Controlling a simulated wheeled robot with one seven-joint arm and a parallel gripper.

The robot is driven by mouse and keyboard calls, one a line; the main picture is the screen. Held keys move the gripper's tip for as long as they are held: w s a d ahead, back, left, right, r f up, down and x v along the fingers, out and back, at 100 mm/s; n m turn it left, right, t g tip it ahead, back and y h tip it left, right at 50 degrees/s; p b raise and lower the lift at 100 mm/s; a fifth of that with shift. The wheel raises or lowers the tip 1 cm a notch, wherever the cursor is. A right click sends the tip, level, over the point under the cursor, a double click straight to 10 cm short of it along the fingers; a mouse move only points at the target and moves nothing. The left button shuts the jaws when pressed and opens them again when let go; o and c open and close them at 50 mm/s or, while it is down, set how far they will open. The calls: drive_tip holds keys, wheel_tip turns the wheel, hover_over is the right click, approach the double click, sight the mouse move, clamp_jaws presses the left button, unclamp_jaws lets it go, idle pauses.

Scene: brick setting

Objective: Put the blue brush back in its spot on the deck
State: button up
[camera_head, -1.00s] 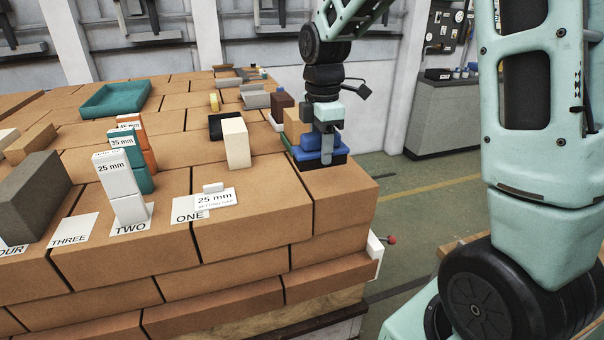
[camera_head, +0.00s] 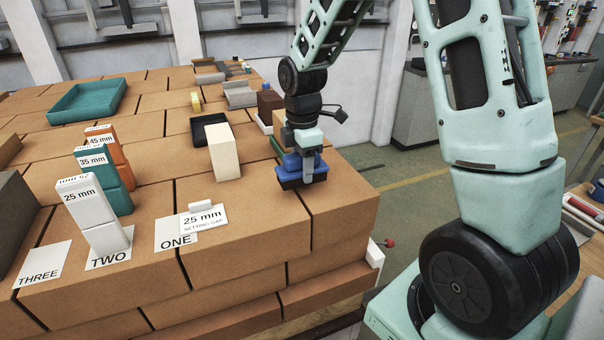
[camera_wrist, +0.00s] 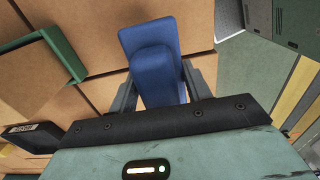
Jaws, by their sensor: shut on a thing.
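The blue brush (camera_head: 303,168) is in my gripper (camera_head: 308,172) near the right end of the brick deck (camera_head: 345,188). It has a blue body and a darker lower part. In the wrist view, the blue brush (camera_wrist: 152,62) lies between the two fingers of my gripper (camera_wrist: 160,85), which are shut on its sides. Its underside is hidden there, and I cannot tell whether it touches the bricks. I cannot make out a marked spot for it.
A green raised edge (camera_wrist: 63,52) stands left of the brush in the wrist view. A cream block (camera_head: 223,153) and a black tray (camera_head: 207,128) stand left of my gripper. A teal tray (camera_head: 88,100) is farther left. The deck drops off at the right.

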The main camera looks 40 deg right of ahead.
drive_tip(key=shift+f+p, duration=0.3)
drive_tip(key=shift+f, duration=1.3)
drive_tip(key=shift+f, duration=0.15)
drive_tip(key=o, duration=0.9)
drive_tip(key=shift+o, duration=0.2)
wheel_tip(320, 180, up, 12)
drive_tip(key=shift+f+b, duration=0.2)
drive_tip(key=shift+b, duration=0.75)
drive_tip(key=shift+r, duration=0.35)
drive_tip(key=shift+a, duration=0.1)
